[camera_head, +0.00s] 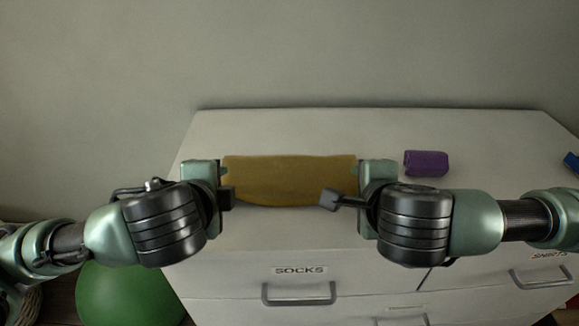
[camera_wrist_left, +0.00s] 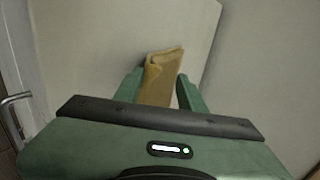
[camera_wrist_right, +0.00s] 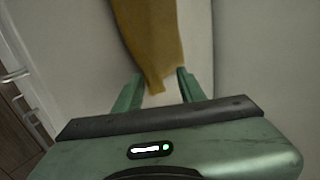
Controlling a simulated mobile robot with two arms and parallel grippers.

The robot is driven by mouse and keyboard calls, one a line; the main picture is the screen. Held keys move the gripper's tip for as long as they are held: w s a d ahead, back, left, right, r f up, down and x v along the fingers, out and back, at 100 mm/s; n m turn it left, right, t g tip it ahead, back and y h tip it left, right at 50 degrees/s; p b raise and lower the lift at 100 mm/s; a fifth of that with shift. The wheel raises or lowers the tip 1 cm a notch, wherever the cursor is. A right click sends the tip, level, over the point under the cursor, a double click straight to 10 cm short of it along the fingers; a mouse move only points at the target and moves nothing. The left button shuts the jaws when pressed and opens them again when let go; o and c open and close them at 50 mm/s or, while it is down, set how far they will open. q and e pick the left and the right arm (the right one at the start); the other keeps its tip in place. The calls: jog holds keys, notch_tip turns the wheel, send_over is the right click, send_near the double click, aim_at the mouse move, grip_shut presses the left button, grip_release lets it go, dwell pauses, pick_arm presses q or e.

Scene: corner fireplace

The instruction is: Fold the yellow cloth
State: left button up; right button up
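The yellow cloth (camera_head: 290,178) lies on the white dresser top between my two grippers, its long side running left to right. It looks like a narrow strip with a slightly curved near edge. My left gripper (camera_head: 222,180) is at the cloth's left end. In the left wrist view the cloth (camera_wrist_left: 162,76) sits between the spread fingers (camera_wrist_left: 160,88), with a folded edge showing. My right gripper (camera_head: 360,182) is at the right end. In the right wrist view the cloth's tapered end (camera_wrist_right: 153,60) reaches between the spread fingers (camera_wrist_right: 156,86), with gaps beside it.
A purple folded cloth (camera_head: 426,163) lies on the dresser top (camera_head: 300,125) right of my right gripper. A blue item (camera_head: 571,160) is at the far right edge. Drawer handles (camera_head: 298,292) stick out in front. A green ball (camera_head: 128,295) is on the floor at left.

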pick_arm(q)
jog(key=s+r, duration=0.4)
jog(key=r, duration=0.5)
pick_arm(e)
jog(key=s+r, duration=0.4)
jog(key=r, duration=0.5)
pick_arm(q)
jog(key=shift+r, duration=0.1)
pick_arm(e)
jog(key=shift+r, duration=0.1)
